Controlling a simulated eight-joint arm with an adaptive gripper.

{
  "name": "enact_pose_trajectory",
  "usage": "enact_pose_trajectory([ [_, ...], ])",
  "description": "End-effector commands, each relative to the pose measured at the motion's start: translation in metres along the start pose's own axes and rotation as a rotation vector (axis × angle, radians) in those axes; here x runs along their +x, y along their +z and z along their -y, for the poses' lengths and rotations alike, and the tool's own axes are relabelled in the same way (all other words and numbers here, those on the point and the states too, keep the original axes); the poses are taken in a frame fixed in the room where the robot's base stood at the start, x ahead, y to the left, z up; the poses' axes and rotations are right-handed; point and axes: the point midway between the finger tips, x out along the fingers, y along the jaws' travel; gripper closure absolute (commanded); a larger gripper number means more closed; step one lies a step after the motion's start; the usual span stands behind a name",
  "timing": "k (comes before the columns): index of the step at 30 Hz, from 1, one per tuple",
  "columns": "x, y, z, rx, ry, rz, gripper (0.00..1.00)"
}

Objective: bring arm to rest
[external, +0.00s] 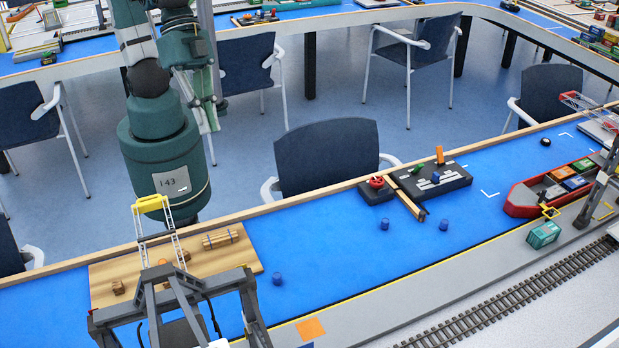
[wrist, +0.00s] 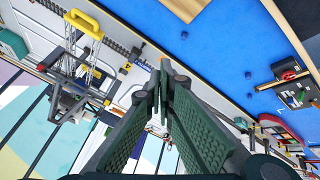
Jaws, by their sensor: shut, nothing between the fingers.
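My gripper (wrist: 163,68) shows in the wrist view with its two dark green fingers converging and their tips together. Nothing shows between the tips. The fingers are up in the air and touch nothing in the wrist view. In the external view my green arm stands folded upright at the upper left, behind the near table's back edge. I cannot clearly make out the fingertips there.
The blue table (external: 330,240) holds a wooden board (external: 105,270), a grey gantry crane (external: 185,290), several small blue cylinders, a black block (external: 435,180) and a red ship (external: 525,200). Chairs (external: 325,155) stand behind it. Open blue surface lies mid-table.

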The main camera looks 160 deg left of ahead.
Motion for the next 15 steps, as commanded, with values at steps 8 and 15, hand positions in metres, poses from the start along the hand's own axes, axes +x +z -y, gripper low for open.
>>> enact_pose_trajectory([
  [8, -0.013, 0.057, -0.018, 0.273, 0.028, -0.017, 1.0],
  [15, -0.02, 0.097, -0.026, 0.485, 0.05, -0.036, 1.0],
])
